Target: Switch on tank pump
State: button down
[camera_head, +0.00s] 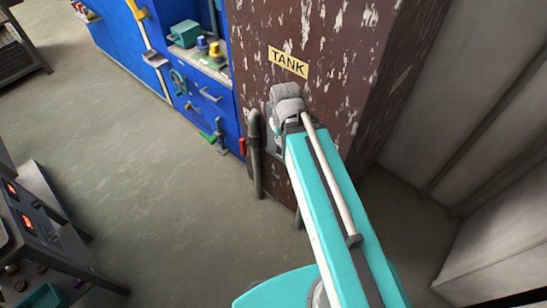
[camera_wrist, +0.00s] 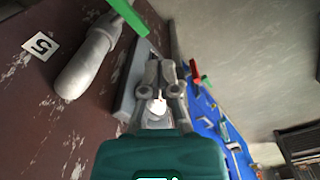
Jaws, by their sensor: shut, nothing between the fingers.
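The brown, paint-chipped tank (camera_head: 335,30) carries a yellow TANK label (camera_head: 288,62). A grey plate (camera_wrist: 130,86) is fixed on its face, partly hidden by my arm in the head view. In the wrist view my gripper (camera_wrist: 161,62) is shut and empty, its fingers in front of or beside the plate. I cannot tell whether they touch it. A small pale rounded part (camera_wrist: 158,107) shows between the finger bases; I cannot tell whether it belongs to a switch. No switch is clearly visible, so its position is hidden.
A grey pipe (camera_head: 255,150) runs beside the plate; in the wrist view a green handle (camera_wrist: 128,15) sits near it, with a "5" tag (camera_wrist: 40,46). A blue workbench (camera_head: 205,98) stands to the left. The floor (camera_head: 150,190) between is clear.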

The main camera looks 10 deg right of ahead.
notch_tip(320, 180, down, 9)
jog(key=w+n+h+b, duration=0.1)
jog(key=w+h+b, duration=0.15)
jog(key=b, duration=0.75)
jog(key=n+t+h+b, duration=0.6)
jog(key=t+h+b, duration=0.4)
jog(key=b, duration=2.3)
send_near(278, 153)
jog(key=f+v, duration=0.1)
jog(key=v, duration=0.5)
jog(key=shift+a+h+b, duration=0.3)
jog(key=shift+a+h, duration=0.05)
jog(key=shift+w+d, duration=0.2)
jog(key=shift+b+x, duration=0.8)
jog(key=shift+x, duration=5.95)
jog(key=shift+s+d, duration=0.1)
